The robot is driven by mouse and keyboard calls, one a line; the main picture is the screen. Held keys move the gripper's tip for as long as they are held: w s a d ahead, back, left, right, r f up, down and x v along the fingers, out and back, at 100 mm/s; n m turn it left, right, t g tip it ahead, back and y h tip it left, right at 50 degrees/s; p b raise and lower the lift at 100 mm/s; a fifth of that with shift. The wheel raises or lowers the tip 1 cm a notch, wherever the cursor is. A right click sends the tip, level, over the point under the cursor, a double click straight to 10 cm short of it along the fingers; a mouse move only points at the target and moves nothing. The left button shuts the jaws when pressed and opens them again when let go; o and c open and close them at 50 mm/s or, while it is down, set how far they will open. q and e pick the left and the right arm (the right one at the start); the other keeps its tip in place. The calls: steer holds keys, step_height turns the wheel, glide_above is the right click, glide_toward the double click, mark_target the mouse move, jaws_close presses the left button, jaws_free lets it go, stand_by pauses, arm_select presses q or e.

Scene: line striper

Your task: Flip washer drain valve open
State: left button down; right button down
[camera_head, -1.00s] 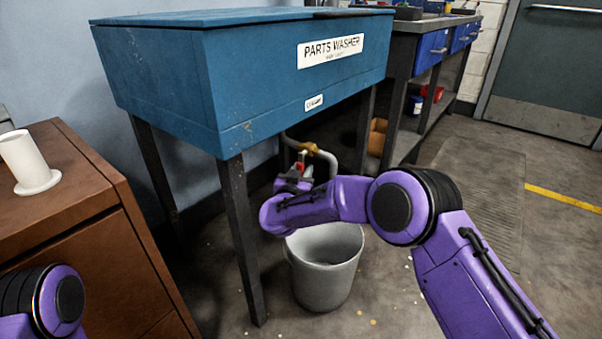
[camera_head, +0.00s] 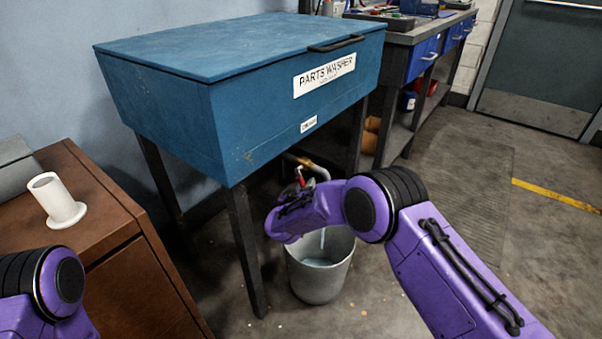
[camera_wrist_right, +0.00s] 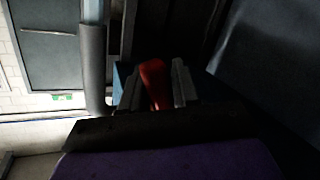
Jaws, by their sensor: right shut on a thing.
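The blue parts washer (camera_head: 270,120) stands on dark legs, its lid down. Under it a drain pipe (camera_head: 318,170) with a brass fitting carries a valve with a red handle (camera_head: 300,176). My right gripper (camera_head: 298,188) is at the valve, mostly hidden behind my purple wrist. In the right wrist view the red handle (camera_wrist_right: 154,84) sits between the two grey fingers of the right gripper (camera_wrist_right: 158,88), which are shut on it. A pale stream falls into the grey bucket (camera_head: 318,284) below, and liquid shows inside. My left arm shows at lower left; its gripper is out of frame.
A brown cabinet (camera_head: 120,235) with a white flanged cylinder (camera_head: 56,203) on top is at left. A workbench with blue drawers (camera_head: 425,57) stands behind at right. A dark floor mat (camera_head: 462,185) and open floor lie to the right.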

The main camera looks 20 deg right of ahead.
steer(key=shift+s+d+r+n+g+p, duration=0.2)
steer(key=shift+s+d+n+g+p, duration=0.2)
steer(key=shift+n+p, duration=0.65)
steer(key=shift+m, duration=0.25)
steer(key=c, duration=1)
jaws_free()
steer(key=shift+o, duration=0.2)
steer(key=shift+a, duration=0.1)
steer(key=shift+s+a+r+p, duration=0.2)
steer(key=shift+s+a+p, duration=0.05)
steer(key=shift+s+p, duration=0.15)
steer(key=p+v, duration=0.2)
steer(key=v, duration=0.7)
steer(key=shift+s, duration=0.25)
steer(key=shift+a, duration=0.1)
